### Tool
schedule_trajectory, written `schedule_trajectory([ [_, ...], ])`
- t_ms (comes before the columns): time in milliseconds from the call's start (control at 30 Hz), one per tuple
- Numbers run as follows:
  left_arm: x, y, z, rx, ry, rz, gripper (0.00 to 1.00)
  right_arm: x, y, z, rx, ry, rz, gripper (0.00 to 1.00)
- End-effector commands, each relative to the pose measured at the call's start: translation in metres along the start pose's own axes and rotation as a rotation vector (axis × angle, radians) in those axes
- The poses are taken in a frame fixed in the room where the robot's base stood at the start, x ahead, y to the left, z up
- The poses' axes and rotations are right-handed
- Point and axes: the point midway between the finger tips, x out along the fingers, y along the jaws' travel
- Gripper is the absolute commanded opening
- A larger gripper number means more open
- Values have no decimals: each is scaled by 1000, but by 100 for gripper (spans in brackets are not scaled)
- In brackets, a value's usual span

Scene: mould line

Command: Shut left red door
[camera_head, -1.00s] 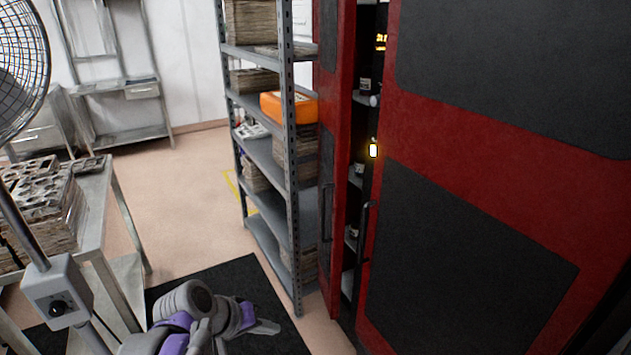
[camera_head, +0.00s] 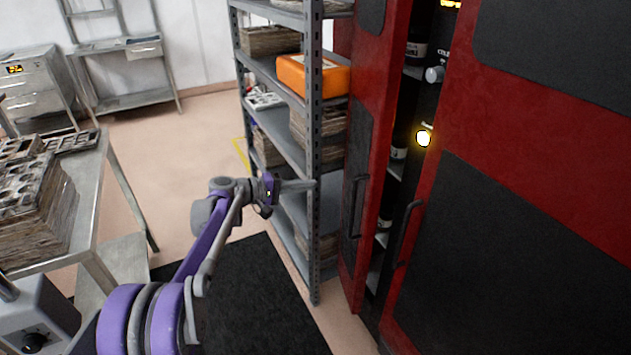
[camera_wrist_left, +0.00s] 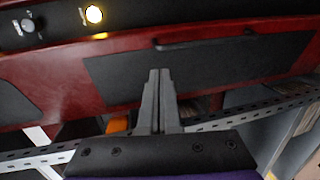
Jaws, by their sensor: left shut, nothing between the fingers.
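The left red door (camera_head: 352,271) stands ajar at the right of the shelf rack in the head view. It has black panels and a dark vertical handle (camera_head: 355,208). A gap beside it shows the dark cabinet inside. My left gripper (camera_head: 312,184) is shut and empty, reaching right in front of the rack and short of the door. In the left wrist view my shut fingers (camera_wrist_left: 159,76) point at the door's black panel (camera_wrist_left: 200,68), with the handle (camera_wrist_left: 205,41) beyond. Contact with the door cannot be told. My right gripper is out of view.
The grey shelf rack (camera_head: 313,130) with an orange case (camera_head: 313,76) stands close beside my gripper. The right red door (camera_head: 560,120) fills the right side. A metal table (camera_head: 92,210) with stacked moulds is at left. A black mat (camera_head: 250,300) lies on the floor.

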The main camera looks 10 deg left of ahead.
Motion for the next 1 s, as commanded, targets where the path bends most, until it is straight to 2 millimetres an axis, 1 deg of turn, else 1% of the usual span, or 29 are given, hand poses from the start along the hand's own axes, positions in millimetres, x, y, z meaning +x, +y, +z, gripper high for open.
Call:
schedule_trajectory([
  [33, 11, 1, 1, 1, -3, 0, 0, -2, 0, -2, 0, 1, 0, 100],
  [300, 70, 2, 1, 1, -3, -1, 0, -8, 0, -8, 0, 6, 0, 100],
  [400, 88, 2, 1, 2, -2, -1, 0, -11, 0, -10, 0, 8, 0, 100],
  [500, 103, 2, 1, 2, -2, -1, 0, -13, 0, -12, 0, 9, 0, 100],
  [600, 113, 1, 0, 1, 0, -2, 0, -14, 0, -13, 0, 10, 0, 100],
  [700, 118, 1, 0, 1, 0, -2, 0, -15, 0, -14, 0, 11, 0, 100],
  [1000, 120, 0, 0, 0, 0, -2, 0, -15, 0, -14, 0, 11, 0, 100],
])
